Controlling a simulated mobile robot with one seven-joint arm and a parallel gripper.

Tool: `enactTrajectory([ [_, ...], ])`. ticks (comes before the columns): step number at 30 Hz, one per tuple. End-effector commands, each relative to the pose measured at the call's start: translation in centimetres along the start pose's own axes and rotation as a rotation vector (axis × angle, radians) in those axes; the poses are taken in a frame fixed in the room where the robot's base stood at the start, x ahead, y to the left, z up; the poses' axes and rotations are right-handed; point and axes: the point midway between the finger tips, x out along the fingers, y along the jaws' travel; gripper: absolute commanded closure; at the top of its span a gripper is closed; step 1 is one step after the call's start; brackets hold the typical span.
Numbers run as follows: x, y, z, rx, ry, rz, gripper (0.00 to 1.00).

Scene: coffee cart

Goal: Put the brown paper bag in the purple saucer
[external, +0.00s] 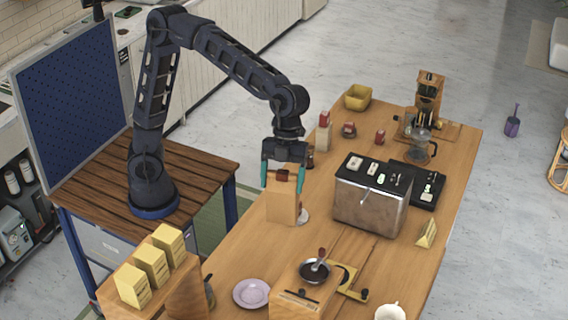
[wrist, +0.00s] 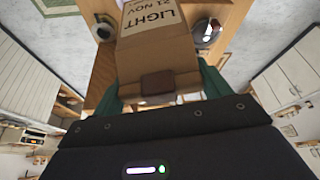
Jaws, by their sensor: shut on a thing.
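The brown paper bag (external: 282,206) is upright between the fingers of my gripper (external: 283,178), near the left edge of the wooden table. In the wrist view, the bag (wrist: 152,50) shows dark printed text and a brown clip at its top, with the green fingers of my gripper (wrist: 160,92) on both sides. My gripper is shut on it. I cannot tell whether its base touches the table. The purple saucer (external: 251,293) lies flat and empty on the table, nearer the camera and a little left of the bag.
A metal coffee machine (external: 372,198) stands right of the bag. A wooden knock box (external: 305,289) with a dark bowl stands right of the saucer. Several yellow bags (external: 151,262) stand on a wooden stand at lower left. A white cup (external: 389,312) is at the front.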

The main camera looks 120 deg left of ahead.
Motion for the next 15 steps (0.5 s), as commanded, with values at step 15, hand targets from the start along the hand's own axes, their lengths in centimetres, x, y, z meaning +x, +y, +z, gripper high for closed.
enactTrajectory([
  [15, 4.8, 8.1, -6.2, 0.215, 0.0, 0.092, 0.7],
])
